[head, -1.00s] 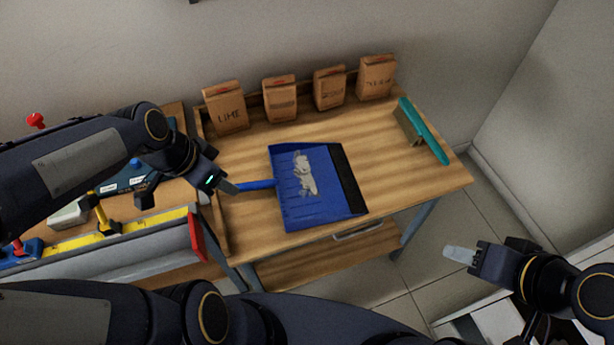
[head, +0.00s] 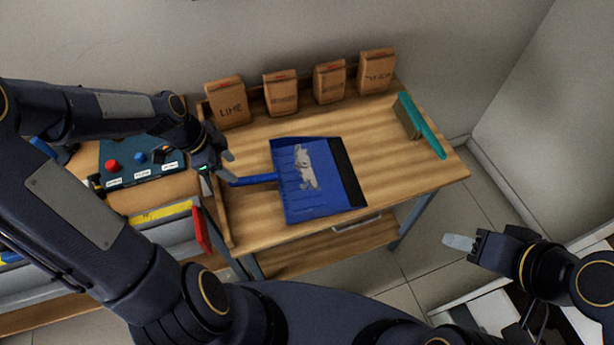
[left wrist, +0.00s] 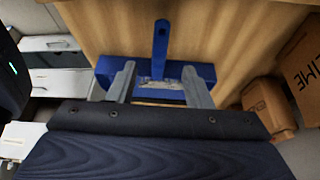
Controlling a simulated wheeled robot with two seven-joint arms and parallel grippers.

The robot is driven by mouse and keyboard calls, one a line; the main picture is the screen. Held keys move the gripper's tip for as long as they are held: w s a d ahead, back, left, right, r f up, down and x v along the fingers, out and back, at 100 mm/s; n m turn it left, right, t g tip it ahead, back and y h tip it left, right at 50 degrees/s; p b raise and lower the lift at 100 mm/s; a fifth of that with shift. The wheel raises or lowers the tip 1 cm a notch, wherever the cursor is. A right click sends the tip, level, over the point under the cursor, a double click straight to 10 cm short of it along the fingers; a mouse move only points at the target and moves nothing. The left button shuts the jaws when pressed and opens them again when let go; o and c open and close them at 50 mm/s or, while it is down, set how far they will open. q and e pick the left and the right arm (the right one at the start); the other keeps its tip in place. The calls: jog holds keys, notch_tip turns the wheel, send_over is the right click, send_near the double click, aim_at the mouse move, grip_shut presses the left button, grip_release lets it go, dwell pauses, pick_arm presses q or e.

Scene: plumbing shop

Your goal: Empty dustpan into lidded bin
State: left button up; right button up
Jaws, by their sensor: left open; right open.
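A blue dustpan (head: 300,205) lies on the wooden bench, its handle (head: 255,180) pointing left and grey-white debris (head: 305,168) on its pan. My left gripper (head: 230,168) is open at the handle's end. In the left wrist view, the handle (left wrist: 160,45) shows between the lines of the two spread fingers (left wrist: 160,82), with the pan (left wrist: 206,75) behind them; contact cannot be told. My right gripper (head: 460,243) is open and empty, away from the bench at the lower right. No lidded bin can be made out clearly.
Several paper bags (head: 228,102) stand along the bench's back edge. A green-backed brush (head: 425,132) lies at the right. A control box (head: 140,165) and a grey tray with a yellow level (head: 160,213) are at left.

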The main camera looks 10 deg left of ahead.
aim_at(246, 179)
pick_arm(q)
jog(key=b+x, duration=0.6)
jog(key=x, duration=0.2)
jog(key=shift+f, duration=0.1)
grip_shut()
notch_tip(246, 179, up, 12)
jog(key=p, duration=0.9)
